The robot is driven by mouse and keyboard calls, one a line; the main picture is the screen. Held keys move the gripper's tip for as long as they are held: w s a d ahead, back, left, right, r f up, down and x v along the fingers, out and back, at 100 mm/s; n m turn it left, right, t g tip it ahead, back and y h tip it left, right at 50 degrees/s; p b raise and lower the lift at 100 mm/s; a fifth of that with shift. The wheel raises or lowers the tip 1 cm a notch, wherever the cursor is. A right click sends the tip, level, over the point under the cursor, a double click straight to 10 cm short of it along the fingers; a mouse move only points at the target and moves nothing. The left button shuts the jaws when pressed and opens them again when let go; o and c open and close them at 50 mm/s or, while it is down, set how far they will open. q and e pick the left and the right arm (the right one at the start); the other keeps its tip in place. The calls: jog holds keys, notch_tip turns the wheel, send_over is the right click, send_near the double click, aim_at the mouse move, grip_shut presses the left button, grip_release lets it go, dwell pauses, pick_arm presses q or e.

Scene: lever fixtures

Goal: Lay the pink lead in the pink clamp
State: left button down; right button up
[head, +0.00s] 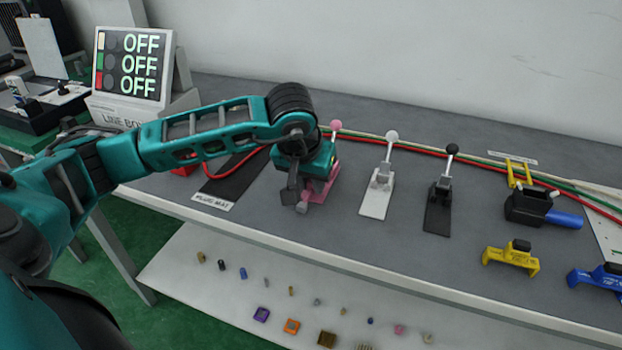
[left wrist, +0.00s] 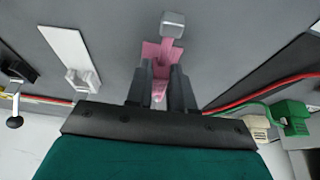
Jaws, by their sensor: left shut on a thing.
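The pink clamp (head: 318,192) stands near the table's front edge, with its pink ball knob (head: 336,125) up on the lever behind my gripper. My left gripper (head: 300,188) is over the clamp and hides much of it. In the left wrist view its two fingers (left wrist: 160,88) are closed around a narrow pink piece, which looks like part of the pink lead (left wrist: 159,92). A grey block (left wrist: 172,24) sticks out beyond the fingertips over the pink base plate (left wrist: 151,50). Whether the lead is seated in the clamp is hidden. My right gripper is not in view.
A white clamp (head: 376,200) and a black clamp (head: 438,212) stand to the right. Red, green and cream cables run behind them. A dark plug mat (head: 236,178) lies to the left. Yellow (head: 512,258) and blue pieces lie at the right front.

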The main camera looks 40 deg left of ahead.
pick_arm(q)
jog(key=shift+f+b, duration=0.3)
jog(key=shift+f, duration=0.15)
jog(key=c, duration=1)
grip_release()
jog(key=shift+o, duration=0.5)
jog(key=shift+o, duration=0.4)
jog(key=o, duration=0.4)
jog(key=shift+r, duration=0.1)
jog(key=shift+r+p, duration=2.3)
jog(key=shift+r, duration=1.15)
